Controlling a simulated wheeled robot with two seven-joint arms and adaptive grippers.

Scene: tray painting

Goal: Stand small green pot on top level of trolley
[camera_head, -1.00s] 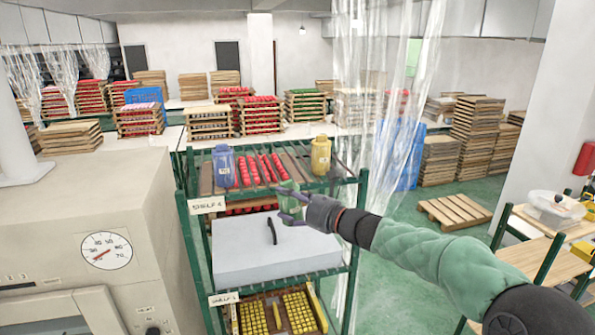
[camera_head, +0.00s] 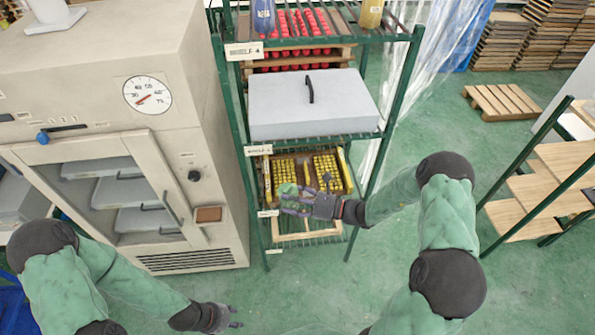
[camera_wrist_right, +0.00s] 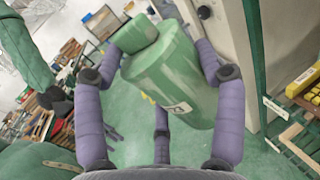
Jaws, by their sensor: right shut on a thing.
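The small green pot (camera_wrist_right: 172,75) is held between the purple fingers of my right gripper (camera_wrist_right: 165,85), tilted in the right wrist view, with a lid and a label on its side. In the head view only a small part of the pot (camera_head: 288,190) shows. My right gripper (camera_head: 298,200) is in front of the trolley's lower tray of yellow pieces. The green-framed trolley's top level (camera_head: 340,36) is well above and behind it. My left gripper (camera_head: 232,317) is low at the bottom, empty, its fingers apart.
A blue pot (camera_head: 263,17) and a yellow pot (camera_head: 370,13) stand on the top level beside red pieces. A grey box (camera_head: 310,105) fills the level below. A cabinet with a dial (camera_head: 60,70) stands left. A wooden rack (camera_head: 540,170) stands right. Green floor lies clear between them.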

